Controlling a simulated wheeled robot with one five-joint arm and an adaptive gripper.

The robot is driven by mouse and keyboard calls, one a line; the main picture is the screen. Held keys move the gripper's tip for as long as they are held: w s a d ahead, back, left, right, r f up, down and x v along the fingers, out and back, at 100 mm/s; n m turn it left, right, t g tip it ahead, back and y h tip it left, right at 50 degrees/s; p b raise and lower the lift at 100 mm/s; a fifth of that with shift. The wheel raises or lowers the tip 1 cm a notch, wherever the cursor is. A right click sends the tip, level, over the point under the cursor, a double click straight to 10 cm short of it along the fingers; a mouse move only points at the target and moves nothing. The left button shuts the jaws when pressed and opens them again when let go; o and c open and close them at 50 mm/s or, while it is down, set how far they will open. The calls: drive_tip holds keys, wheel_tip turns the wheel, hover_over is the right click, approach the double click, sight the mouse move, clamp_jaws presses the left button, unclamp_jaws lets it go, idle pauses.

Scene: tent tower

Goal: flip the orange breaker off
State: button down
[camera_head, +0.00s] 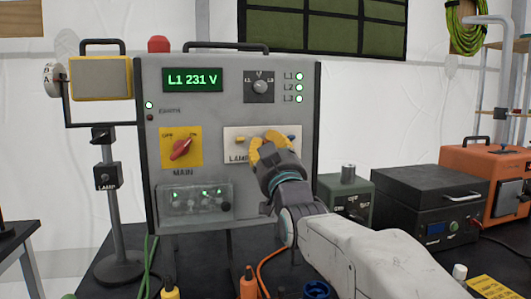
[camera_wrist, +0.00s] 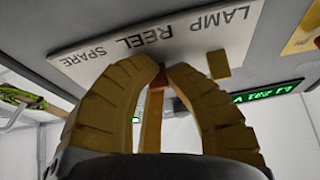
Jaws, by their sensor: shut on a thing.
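My yellow-fingered gripper (camera_head: 268,147) is at the pale breaker plate on the front of the grey panel. In the wrist view the plate (camera_wrist: 92,58) reads LAMP, REEL, SPARE. There my gripper (camera_wrist: 162,75) is shut on a small orange piece (camera_wrist: 156,79), the orange breaker, near the REEL label. Its lever is mostly hidden by the fingers, so I cannot tell whether it is up or down. A yellow breaker (camera_wrist: 218,64) sits beside the fingers near LAMP. A blue breaker (camera_head: 291,138) shows to the right of the fingers in the head view.
The panel (camera_head: 215,125) has a lit display (camera_head: 193,80) reading L1 231 V. A red MAIN switch (camera_head: 181,148) on yellow and a clear-covered socket row (camera_head: 195,200) lie left of my gripper. Dark (camera_head: 408,205) and orange boxes (camera_head: 490,180) stand to the right.

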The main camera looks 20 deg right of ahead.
drive_tip(key=shift+d+r, duration=0.1)
drive_tip(key=shift+r, duration=0.2)
drive_tip(key=c, duration=1.5)
unclamp_jaws()
drive_tip(key=shift+c, duration=0.2)
drive_tip(key=o, duration=0.4)
drive_tip(key=shift+f, duration=0.2)
drive_tip(key=shift+c, duration=0.2)
drive_tip(key=v, duration=1.2)
